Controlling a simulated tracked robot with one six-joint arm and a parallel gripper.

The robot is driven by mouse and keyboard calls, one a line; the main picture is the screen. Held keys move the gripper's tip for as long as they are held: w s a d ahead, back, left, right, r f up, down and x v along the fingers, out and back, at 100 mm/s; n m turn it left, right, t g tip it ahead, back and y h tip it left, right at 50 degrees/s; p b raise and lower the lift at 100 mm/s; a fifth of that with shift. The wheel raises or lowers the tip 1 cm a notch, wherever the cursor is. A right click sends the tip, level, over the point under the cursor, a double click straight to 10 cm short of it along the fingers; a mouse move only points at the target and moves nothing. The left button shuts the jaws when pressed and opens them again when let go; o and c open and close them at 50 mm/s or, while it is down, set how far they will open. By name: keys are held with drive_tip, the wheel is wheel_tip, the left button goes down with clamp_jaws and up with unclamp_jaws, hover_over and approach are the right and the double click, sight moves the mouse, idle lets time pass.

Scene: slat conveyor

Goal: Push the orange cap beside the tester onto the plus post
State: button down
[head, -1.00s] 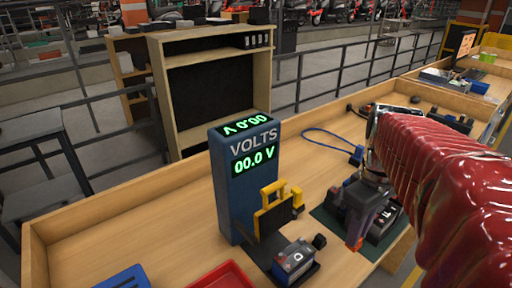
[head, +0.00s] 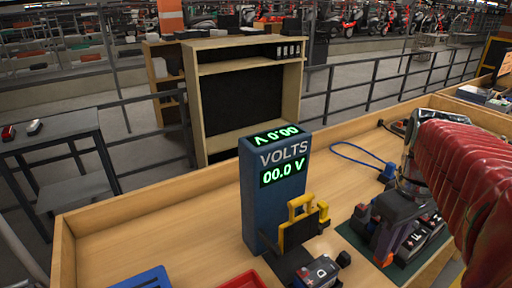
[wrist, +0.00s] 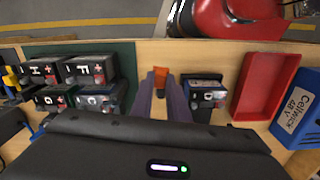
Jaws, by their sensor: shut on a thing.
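The blue tester (head: 256,205) stands upright and reads 00.0 V. A battery marked D (head: 318,273) lies in the black cradle at its foot, below a yellow handle (head: 303,206). The same battery D (wrist: 207,97) is right of my fingers in the wrist view, with a red plus mark on it. My gripper (wrist: 160,80) is shut on the orange cap (wrist: 160,73), held between the purple fingertips. In the head view my gripper (head: 388,250) is right of the tester, over the green mat's edge. The plus post itself is too small to make out.
Several lettered batteries (wrist: 85,70) stand on the green mat (wrist: 122,60), left of my fingers in the wrist view. A red tray (wrist: 262,85) and a blue Cellwick box (wrist: 300,115) are to the right. A blue cable (head: 350,150) lies behind.

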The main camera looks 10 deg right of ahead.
wheel_tip(320, 180, up, 4)
drive_tip(key=m, duration=0.5)
drive_tip(key=shift+a+f+m, duration=0.1)
drive_tip(key=shift+m, duration=0.2)
drive_tip(key=shift+s, duration=0.1)
